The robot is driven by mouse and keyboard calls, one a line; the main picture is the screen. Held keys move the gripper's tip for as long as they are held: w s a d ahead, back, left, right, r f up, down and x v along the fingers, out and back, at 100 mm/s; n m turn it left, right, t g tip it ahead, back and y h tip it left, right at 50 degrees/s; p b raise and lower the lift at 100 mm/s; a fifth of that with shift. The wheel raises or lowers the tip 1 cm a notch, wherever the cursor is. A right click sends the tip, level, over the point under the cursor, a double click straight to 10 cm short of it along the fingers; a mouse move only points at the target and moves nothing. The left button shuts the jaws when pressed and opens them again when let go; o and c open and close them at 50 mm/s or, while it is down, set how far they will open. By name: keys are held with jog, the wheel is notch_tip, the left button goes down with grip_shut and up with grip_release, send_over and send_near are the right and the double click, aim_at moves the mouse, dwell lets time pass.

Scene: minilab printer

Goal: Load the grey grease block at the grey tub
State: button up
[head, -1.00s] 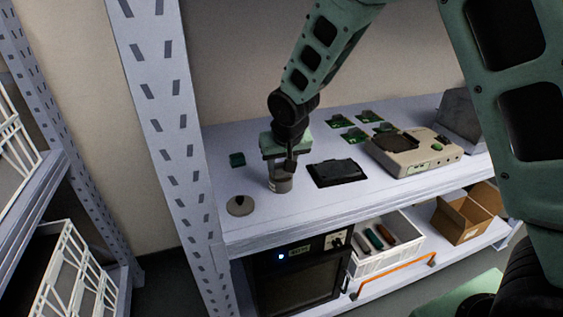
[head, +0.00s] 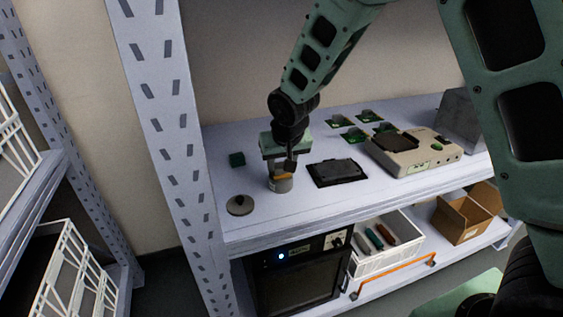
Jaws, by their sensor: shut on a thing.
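The grey tub (head: 281,186), a small round pot, stands on the upper shelf at the left. An amber-orange patch (head: 284,177) shows at its top, just below my fingers. My gripper (head: 284,169) points down directly over the tub, its fingers close to the tub's mouth. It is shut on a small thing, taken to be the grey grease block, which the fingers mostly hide. I cannot tell whether the block touches the inside of the tub. A round grey lid with a knob (head: 239,205) lies on the shelf, left of and in front of the tub.
A flat black part (head: 338,172) lies to the right, then a beige printer (head: 413,156) with several green boards behind. The slotted shelf post (head: 180,160) rises at the left. The shelf's front edge (head: 320,220) is close.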

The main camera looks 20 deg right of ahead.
jog(key=shift+r+p, duration=2.75)
jog(key=shift+r, duration=0.8)
jog(key=shift+f, duration=0.1)
